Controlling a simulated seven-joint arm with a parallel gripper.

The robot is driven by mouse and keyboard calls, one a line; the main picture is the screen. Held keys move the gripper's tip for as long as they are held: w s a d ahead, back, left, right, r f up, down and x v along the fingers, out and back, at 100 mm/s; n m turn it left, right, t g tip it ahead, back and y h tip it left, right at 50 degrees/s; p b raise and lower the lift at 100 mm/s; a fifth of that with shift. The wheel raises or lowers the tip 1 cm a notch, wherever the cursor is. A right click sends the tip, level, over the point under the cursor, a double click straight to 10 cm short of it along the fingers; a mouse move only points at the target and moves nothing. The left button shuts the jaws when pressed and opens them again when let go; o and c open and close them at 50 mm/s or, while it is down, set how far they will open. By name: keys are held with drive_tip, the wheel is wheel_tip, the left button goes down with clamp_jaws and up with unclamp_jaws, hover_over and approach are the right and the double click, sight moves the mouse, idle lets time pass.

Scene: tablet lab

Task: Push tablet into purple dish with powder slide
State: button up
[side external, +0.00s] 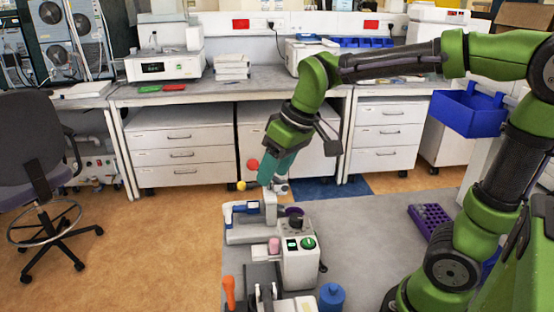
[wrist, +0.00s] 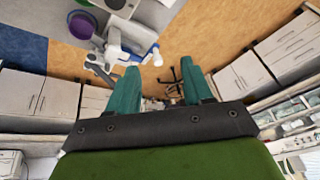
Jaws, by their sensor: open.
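My gripper (side external: 270,185) points down above the white-and-blue apparatus (side external: 240,231), left of the dish. In the wrist view my gripper (wrist: 160,68) has its two teal fingers spread with nothing held between them. A small pink cylinder (side external: 274,245) stands on the apparatus nearer the camera. I cannot clearly identify the tablet or the powder slide.
A white control box (side external: 300,264) with a green knob stands in front of the dish. A blue bottle (side external: 331,298) and an orange-handled item (side external: 228,288) are near the front. A purple rack (side external: 430,220) lies to the right.

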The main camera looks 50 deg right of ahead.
sight(227, 205)
drive_tip(key=w+r+n+g+h, duration=0.15)
drive_tip(key=w+n+g, duration=0.25)
drive_tip(key=w+n, duration=1.35)
drive_tip(key=s+f, duration=0.1)
drive_tip(key=f, duration=0.4)
drive_tip(key=f+n, duration=0.1)
drive_tip(key=f, duration=0.5)
drive_tip(key=s+f+n, duration=0.1)
drive_tip(key=f, duration=0.4)
drive_tip(key=shift+s+a+f+n, duration=0.25)
drive_tip(key=shift+s+a+f, duration=0.1)
drive_tip(key=shift+f, duration=0.05)
clamp_jaws()
